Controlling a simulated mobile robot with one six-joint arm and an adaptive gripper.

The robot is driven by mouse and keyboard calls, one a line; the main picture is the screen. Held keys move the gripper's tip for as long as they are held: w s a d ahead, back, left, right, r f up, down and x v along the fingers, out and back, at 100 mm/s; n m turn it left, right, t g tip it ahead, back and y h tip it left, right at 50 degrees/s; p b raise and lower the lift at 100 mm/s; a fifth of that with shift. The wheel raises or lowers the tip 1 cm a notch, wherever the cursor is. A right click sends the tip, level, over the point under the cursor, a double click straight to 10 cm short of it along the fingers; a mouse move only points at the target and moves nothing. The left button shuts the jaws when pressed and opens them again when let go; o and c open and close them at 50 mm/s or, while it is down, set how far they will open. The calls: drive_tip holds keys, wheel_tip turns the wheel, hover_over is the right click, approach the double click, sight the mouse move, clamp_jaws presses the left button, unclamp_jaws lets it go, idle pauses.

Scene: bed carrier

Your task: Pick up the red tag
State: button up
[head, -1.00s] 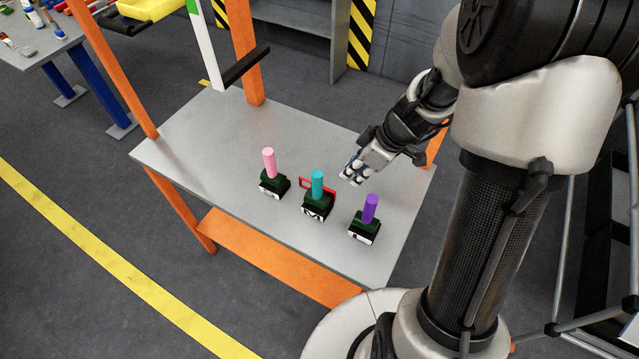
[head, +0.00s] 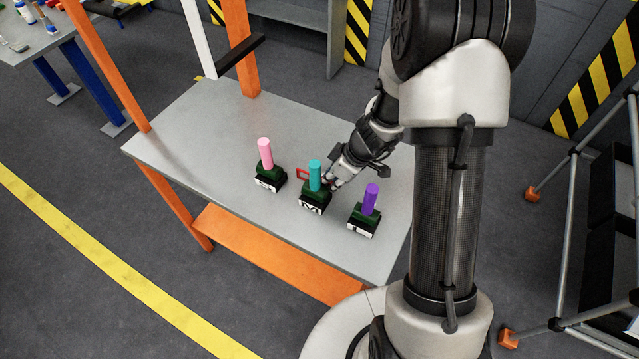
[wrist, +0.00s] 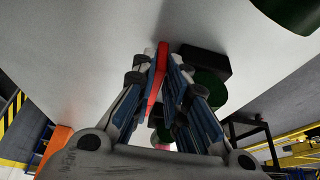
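The red tag (head: 302,174) is a thin red frame behind the block with the teal cylinder (head: 315,175). That block hides part of it. In the wrist view the tag (wrist: 158,75) shows edge-on as a narrow red strip between my two fingers. My gripper (head: 331,181) is low over the table, just behind and right of the teal block. In the wrist view its fingertips (wrist: 161,66) are drawn close together, one on each side of the tag, and look shut on it.
The grey table (head: 200,150) also holds a block with a pink cylinder (head: 265,154) at left and one with a purple cylinder (head: 371,199) at right. The table's left part is clear. Orange posts (head: 240,50) stand at its far side.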

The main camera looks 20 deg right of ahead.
clamp_jaws()
drive_tip(key=shift+a+r, duration=0.1)
idle(0.3)
